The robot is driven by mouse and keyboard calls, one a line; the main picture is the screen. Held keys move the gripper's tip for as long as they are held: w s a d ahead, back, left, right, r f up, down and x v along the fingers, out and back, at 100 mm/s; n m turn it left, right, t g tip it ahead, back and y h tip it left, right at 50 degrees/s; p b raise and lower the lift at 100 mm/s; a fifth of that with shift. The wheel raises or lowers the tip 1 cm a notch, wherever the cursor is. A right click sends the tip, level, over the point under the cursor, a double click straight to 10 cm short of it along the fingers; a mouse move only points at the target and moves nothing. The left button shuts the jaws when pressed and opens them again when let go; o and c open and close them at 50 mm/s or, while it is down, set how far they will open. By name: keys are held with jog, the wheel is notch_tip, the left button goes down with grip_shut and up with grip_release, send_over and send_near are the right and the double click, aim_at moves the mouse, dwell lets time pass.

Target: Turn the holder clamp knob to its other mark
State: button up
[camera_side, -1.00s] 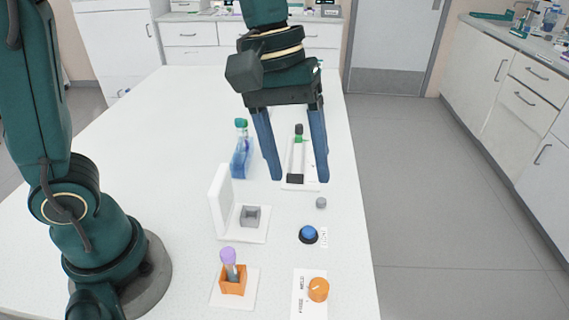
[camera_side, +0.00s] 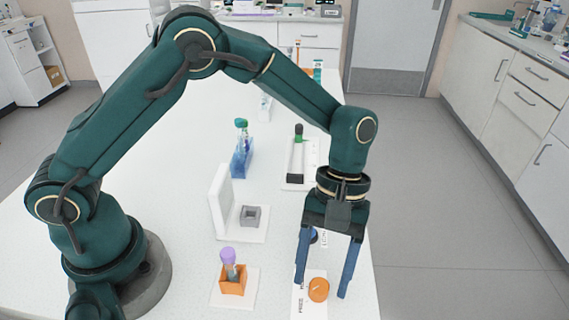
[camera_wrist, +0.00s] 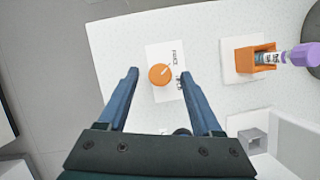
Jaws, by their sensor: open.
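The orange clamp knob (camera_side: 318,289) sits on a white label plate (camera_side: 300,306) near the front of the bench. In the wrist view the knob (camera_wrist: 160,74) shows a pale pointer line toward its upper right, and printed marks lie to its right, too small to read surely. My gripper (camera_side: 323,290) is open and points down, its blue fingers to either side of the knob in the side view. In the wrist view the knob lies beyond and between the fingertips of my gripper (camera_wrist: 159,74). The orange holder (camera_side: 232,287) with a purple-capped tube (camera_side: 228,258) stands left of the knob.
A grey socket block on a white stand (camera_side: 222,205) is behind the holder. A blue button (camera_side: 313,237) is partly hidden behind my gripper. A blue rack (camera_side: 241,160) and a white plate with a green-capped tube (camera_side: 298,140) stand farther back. The bench's right edge is close.

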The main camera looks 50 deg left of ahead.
jog(key=shift+s+f, duration=0.1)
jog(key=shift+f, duration=0.3)
grip_shut()
jog(key=shift+m, duration=0.3)
jog(key=m+y, duration=0.1)
jog(key=m, duration=0.3)
jog(key=m+y, duration=0.1)
jog(key=m, duration=0.1)
jog(key=shift+d+g+y, duration=0.3)
jog(key=m+y, duration=0.1)
jog(key=m, duration=0.2)
jog(key=shift+d+m, duration=0.1)
jog(key=shift+m, duration=0.2)
jog(key=shift+m+t+y, duration=0.5)
jog(key=shift+m+y, duration=0.2)
jog(key=shift+m, duration=1.1)
